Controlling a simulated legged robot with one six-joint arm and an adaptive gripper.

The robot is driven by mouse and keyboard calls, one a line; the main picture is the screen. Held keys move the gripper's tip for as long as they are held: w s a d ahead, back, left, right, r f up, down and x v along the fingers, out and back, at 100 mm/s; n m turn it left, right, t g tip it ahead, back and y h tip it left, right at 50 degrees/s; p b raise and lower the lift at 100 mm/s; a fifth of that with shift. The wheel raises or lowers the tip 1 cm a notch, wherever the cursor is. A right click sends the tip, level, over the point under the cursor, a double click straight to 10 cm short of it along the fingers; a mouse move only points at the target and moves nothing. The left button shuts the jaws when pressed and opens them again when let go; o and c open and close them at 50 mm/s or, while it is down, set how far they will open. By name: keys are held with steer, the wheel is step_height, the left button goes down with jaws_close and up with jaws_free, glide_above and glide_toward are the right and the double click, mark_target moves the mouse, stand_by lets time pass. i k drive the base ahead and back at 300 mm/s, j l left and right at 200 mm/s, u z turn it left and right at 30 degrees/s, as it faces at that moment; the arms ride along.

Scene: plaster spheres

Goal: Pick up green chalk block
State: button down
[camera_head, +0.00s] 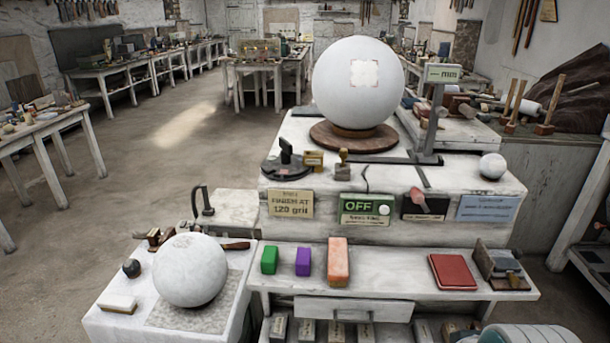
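The green chalk block (269,260) stands upright on the low white shelf of the workbench, near the shelf's left end. A purple block (303,262) of similar size stands just to its right, with a small gap between them. A taller orange block (338,262) stands further right. The front and top of the green block are unobstructed. My gripper is not in view.
A plaster sphere (190,270) rests on a lower white stand to the left. A red flat block (453,272) lies right on the shelf (390,270). A large sphere (357,82) sits on the bench above. Signs, including an OFF panel (367,209), line the front behind the blocks.

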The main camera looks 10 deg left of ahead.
mark_target(269, 258)
steer(key=i+j, duration=0.1)
steer(key=j, duration=0.3)
steer(key=i+j, duration=0.15)
steer(key=j, duration=0.2)
steer(key=i+j, duration=0.1)
steer(key=j, duration=0.3)
steer(key=i+j, duration=0.1)
steer(key=j, duration=0.3)
steer(key=u, duration=0.05)
